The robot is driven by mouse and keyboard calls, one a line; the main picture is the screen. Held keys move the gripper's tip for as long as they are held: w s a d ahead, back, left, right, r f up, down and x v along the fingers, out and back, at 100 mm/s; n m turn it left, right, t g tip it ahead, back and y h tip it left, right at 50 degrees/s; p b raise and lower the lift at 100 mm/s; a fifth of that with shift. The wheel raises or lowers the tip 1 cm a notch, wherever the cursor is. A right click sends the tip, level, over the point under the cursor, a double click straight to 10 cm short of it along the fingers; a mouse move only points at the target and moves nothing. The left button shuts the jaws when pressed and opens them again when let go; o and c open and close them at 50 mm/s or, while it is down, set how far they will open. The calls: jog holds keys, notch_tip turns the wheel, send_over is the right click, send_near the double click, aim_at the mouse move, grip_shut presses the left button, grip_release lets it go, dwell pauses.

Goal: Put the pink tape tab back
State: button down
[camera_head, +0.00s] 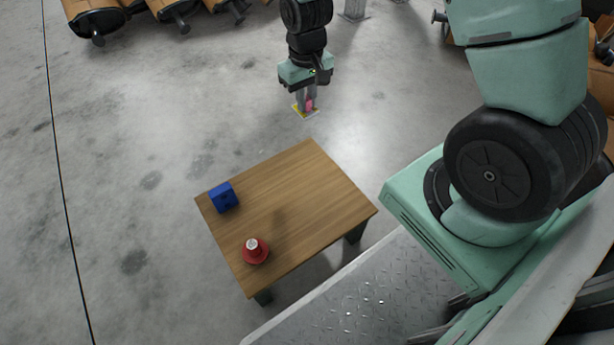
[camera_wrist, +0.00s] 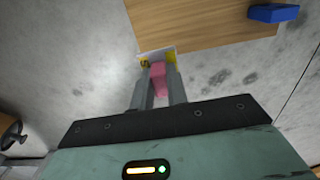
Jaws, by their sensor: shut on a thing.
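My gripper (camera_head: 306,103) points down beyond the far edge of the wooden table and is shut on the pink tab (camera_head: 310,104). In the wrist view the pink tab (camera_wrist: 158,78) sits between the two grey fingers (camera_wrist: 158,88). A flat white piece with yellow ends (camera_wrist: 155,53) shows at the fingertips, against the tab's end; I cannot tell whether it is joined to the tab. The tab and this piece appear clear of the table top, in the air.
The low wooden table (camera_head: 315,185) bears a blue block (camera_head: 223,198) at its left and a red round-based object with a white top (camera_head: 256,250) near its front. Its right half is bare. Brown boxy items (camera_head: 110,15) lie at the back left.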

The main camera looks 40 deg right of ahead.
jog(key=b, duration=0.8)
send_near(307, 163)
notch_tip(307, 163, down, 6)
jog(key=b, duration=0.6)
jog(key=shift+d, duration=0.1)
jog(key=shift+r, duration=0.1)
jog(key=c, duration=1.8)
grip_release()
jog(key=shift+f, duration=0.2)
jog(key=o, duration=0.4)
